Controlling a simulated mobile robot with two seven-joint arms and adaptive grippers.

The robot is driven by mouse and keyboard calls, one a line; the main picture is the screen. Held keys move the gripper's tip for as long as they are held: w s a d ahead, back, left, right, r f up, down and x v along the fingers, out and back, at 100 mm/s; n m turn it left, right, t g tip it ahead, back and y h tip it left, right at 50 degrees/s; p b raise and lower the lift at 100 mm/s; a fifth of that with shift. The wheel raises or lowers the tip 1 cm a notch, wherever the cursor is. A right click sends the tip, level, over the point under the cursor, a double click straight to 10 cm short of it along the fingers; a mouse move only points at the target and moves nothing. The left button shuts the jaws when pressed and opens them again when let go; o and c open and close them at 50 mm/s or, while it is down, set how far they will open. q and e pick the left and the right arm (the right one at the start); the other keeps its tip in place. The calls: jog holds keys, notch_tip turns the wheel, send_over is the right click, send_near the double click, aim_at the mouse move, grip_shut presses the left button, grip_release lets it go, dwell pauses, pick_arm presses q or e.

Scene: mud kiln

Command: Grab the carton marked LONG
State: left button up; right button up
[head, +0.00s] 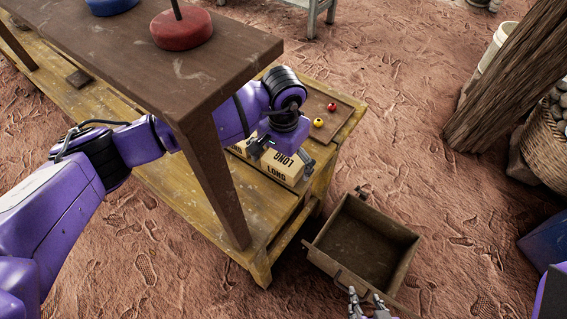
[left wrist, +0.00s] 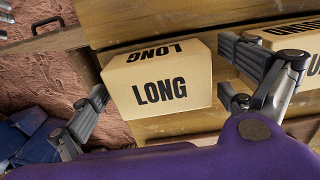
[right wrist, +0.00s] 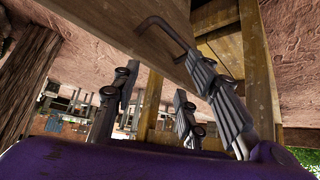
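The carton marked LONG (head: 287,168) is a tan box with black lettering on the table's lower shelf. In the left wrist view the carton (left wrist: 160,88) lies between the two fingers of my left gripper (left wrist: 165,98). That gripper is open: one finger is close to the carton's left side, and a small gap shows at its right side. In the head view my left gripper (head: 268,146) partly covers the carton from above. My right gripper (head: 366,302) has its fingers apart, beside the near edge of a wooden tray; it also shows in the right wrist view (right wrist: 160,100).
Another lettered carton (left wrist: 285,40) stands right of the LONG carton. The wooden tray (head: 362,243), empty with metal handles, is right of the yellow table (head: 262,262). A brown raised board (head: 120,50) overhangs my left arm. Red and yellow balls (head: 332,106) lie behind the carton.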

pick_arm(q)
jog(key=c, duration=1.1)
jog(key=shift+w+r, duration=0.1)
jog(key=shift+r, duration=0.05)
jog(key=shift+c, duration=0.5)
